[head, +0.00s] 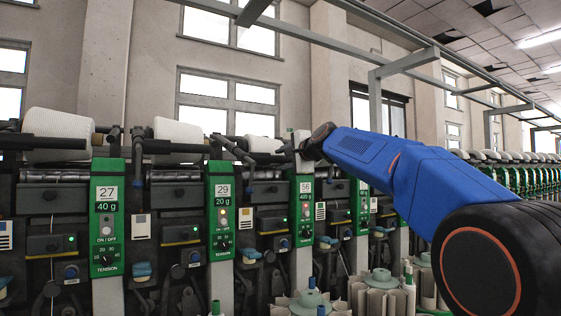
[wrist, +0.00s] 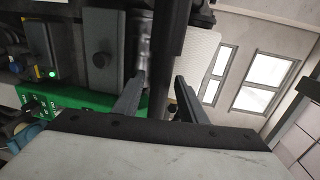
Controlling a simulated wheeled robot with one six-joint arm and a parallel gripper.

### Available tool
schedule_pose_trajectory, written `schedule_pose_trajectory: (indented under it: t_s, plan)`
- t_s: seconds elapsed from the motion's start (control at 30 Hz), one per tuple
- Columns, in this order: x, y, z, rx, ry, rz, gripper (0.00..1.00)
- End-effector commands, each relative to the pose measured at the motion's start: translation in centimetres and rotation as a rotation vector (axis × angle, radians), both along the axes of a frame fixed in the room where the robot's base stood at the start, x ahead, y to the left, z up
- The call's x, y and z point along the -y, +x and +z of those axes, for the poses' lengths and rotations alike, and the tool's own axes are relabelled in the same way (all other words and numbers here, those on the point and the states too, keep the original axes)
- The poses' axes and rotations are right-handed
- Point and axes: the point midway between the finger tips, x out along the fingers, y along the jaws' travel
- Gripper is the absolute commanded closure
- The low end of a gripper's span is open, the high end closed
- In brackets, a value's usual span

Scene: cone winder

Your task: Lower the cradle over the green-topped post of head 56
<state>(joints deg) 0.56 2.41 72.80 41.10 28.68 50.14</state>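Head 56 has a tall green panel (head: 305,212) with a white number plate, a small lit button and a dial. The same green panel appears turned sideways in the wrist view (wrist: 88,101). A dark bar (wrist: 168,45), which looks like the cradle's arm, runs beside a white cone (wrist: 197,50). My gripper (wrist: 160,80) has its two fingers spread, one on each side of the bar; a gap shows at the left finger, and contact at the right is unclear. In the head view my gripper (head: 312,145) is at the top of head 56, partly hidden by my blue arm.
Heads 27 (head: 106,218) and 29 (head: 222,210) stand to the left, with white cones (head: 178,134) and dark arms above. Pale finned holders (head: 375,296) and pegs stand low in front, below my arm. More green heads continue at far right.

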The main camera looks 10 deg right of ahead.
Motion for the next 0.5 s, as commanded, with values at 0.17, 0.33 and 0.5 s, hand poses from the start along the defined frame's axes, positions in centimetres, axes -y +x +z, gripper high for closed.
schedule_pose_trajectory:
  t_s: [0.17,0.33,0.5]
  plan:
    - [-0.34,0.99,-0.12,0.0,0.001,0.0,0.62]
    - [-0.39,1.15,-0.14,0.0,0.001,0.0,0.62]
    - [-0.4,1.12,-0.14,0.0,0.001,0.0,0.69]
